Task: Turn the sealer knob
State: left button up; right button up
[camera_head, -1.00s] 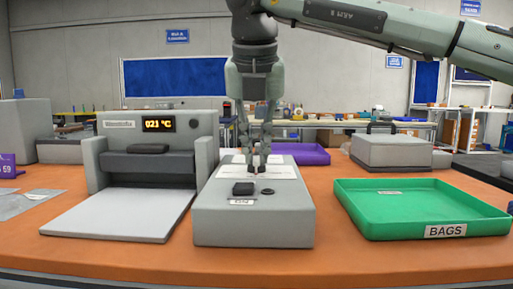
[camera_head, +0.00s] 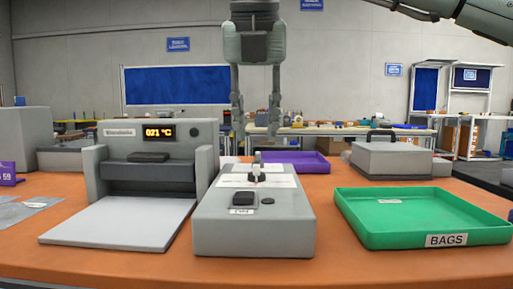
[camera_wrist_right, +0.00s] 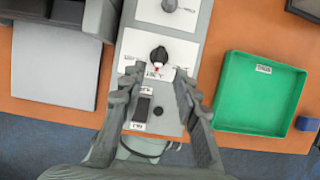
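The sealer (camera_head: 150,180) is a grey machine at the left with a lit display reading 021 °C. Beside it stands a grey control box (camera_head: 253,238) with white panels, a black rocker switch (camera_head: 242,198) and a small round button (camera_head: 267,201). A dark knob (camera_head: 253,178) stands on the box. In the right wrist view the black knob (camera_wrist_right: 159,55) has a white pointer mark, and a grey knob (camera_wrist_right: 169,5) lies beyond it. My right gripper (camera_head: 256,132) is open and empty above the box; its fingers (camera_wrist_right: 159,72) spread either side of the knob's line. My left gripper is not in view.
A green tray (camera_head: 350,225) labelled BAGS stands at the right. A purple tray (camera_head: 315,167) and a grey case (camera_head: 390,160) are behind. Clear bags (camera_head: 20,210) lie at the far left. Bare orange table shows between box and green tray.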

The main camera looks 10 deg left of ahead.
jog(key=shift+v, duration=2.7)
